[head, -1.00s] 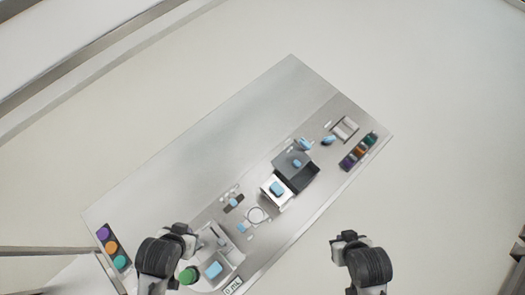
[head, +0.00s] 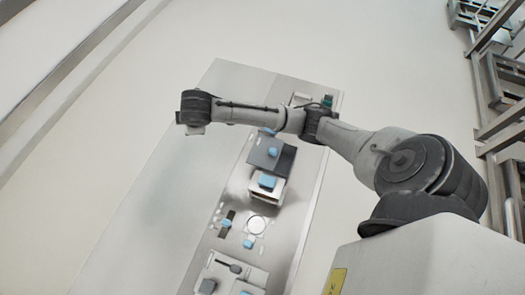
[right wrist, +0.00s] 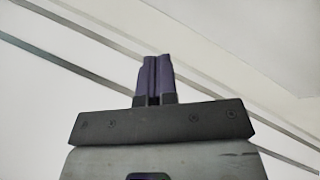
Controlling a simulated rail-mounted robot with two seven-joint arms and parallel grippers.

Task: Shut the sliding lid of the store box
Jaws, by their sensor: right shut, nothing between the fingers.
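I cannot tell how far the lid is open. My right arm crosses over the bench beyond the box. My right gripper (right wrist: 153,68) is shut and empty in the right wrist view, with only plain wall or floor behind it. My left gripper is out of view.
The bench (head: 180,190) has a wide bare area on its left. Nearer lie a round white ring (head: 256,225), small blue pieces (head: 248,243) and a white tray (head: 225,270). My right arm partly hides the far end. Metal racks (head: 495,85) stand at right.

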